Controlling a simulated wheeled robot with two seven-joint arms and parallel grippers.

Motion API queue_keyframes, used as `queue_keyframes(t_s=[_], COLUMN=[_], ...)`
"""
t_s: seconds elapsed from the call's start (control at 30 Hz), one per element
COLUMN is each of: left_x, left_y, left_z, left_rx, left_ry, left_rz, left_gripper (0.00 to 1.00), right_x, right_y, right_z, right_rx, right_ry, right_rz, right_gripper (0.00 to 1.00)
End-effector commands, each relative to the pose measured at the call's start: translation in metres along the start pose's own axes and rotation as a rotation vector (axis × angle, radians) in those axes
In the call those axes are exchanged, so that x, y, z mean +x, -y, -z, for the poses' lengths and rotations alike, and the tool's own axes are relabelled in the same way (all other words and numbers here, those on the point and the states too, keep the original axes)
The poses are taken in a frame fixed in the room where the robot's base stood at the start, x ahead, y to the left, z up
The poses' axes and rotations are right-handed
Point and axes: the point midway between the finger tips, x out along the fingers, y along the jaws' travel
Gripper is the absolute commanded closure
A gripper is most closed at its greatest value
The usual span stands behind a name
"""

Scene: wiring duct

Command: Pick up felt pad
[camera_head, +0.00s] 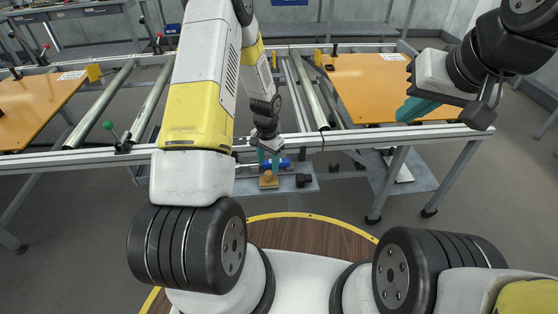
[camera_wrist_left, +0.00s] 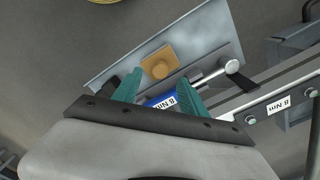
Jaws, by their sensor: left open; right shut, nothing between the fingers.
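Small black parts (camera_head: 303,180) sit at the right on the grey tray (camera_wrist_left: 205,38).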

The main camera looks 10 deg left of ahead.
Motion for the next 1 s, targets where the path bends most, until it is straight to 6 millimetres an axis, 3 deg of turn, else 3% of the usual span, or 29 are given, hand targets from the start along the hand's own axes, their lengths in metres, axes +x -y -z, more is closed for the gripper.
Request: queue_keyframes(t_s=[0.43,0.77,1.0], left_x=[0.06,0.068,0.068], left_y=[0.0,0.0,0.0], left_z=[-0.002,-0.001,-0.001], left_rx=[-0.001,-0.002,-0.002], left_ry=[0.002,0.0,0.0], left_rz=[-0.001,0.0,0.0], left_gripper=[0.5,0.5,0.95], right_x=[0.0,0.0,0.0], right_y=[0.0,0.0,0.0], right_z=[0.0,0.0,0.0], right_rx=[0.0,0.0,0.0], right_ry=[0.0,0.0,0.0], right_rz=[0.0,0.0,0.0], right_gripper=[1.0,1.0,1.0])
